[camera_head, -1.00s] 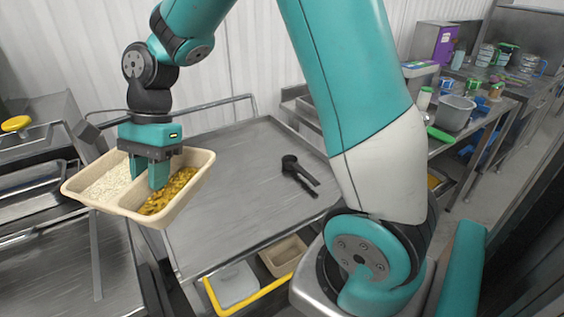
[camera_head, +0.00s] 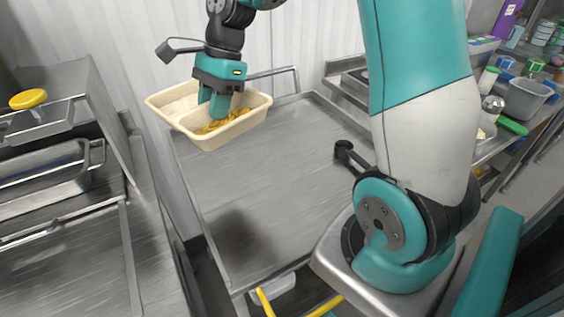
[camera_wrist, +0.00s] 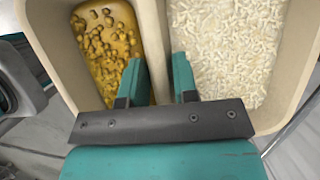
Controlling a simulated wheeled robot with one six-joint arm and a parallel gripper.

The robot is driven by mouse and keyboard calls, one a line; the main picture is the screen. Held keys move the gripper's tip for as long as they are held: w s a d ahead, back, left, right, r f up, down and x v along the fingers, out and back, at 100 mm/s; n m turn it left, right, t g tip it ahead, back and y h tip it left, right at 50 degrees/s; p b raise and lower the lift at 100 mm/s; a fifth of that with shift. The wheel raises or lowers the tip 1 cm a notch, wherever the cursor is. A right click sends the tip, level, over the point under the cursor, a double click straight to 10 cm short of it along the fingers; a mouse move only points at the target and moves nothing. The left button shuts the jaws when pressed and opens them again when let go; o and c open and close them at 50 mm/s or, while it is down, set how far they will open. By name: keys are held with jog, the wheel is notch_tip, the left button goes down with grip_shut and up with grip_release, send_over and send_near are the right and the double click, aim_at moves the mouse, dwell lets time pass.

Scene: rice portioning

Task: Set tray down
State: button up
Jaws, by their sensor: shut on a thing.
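A beige two-compartment tray (camera_head: 208,142) is held in the air above the far left part of a steel cart top (camera_head: 285,178). One compartment holds white rice (camera_wrist: 240,45), the other a yellow-brown chunky food (camera_wrist: 102,45). My gripper (camera_head: 218,110) points down into the tray and is shut on the divider wall between the compartments, with one finger on each side. The wrist view shows the same grip (camera_wrist: 160,82). A dark shadow lies on the cart top below the tray.
A black tool (camera_head: 350,155) lies on the right part of the cart top, partly behind my arm. The middle and front of the cart top are clear. A steel counter with a yellow-topped item (camera_head: 28,98) stands at left. A side table with a grey pot (camera_head: 525,98) is at right.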

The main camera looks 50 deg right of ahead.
jog(key=d+f+m+t+b, duration=0.1)
jog(key=d+f+m+b, duration=0.15)
jog(key=d, duration=0.75)
send_over(254, 175)
jog(key=d, duration=0.2)
jog(key=shift+m, duration=0.45)
jog(key=f, duration=1.4)
jog(key=shift+s+a+f, duration=0.25)
jog(key=shift+s+f, duration=0.05)
jog(key=shift+f, duration=2.4)
jog(key=o, duration=0.9)
jog(key=shift+o, duration=0.2)
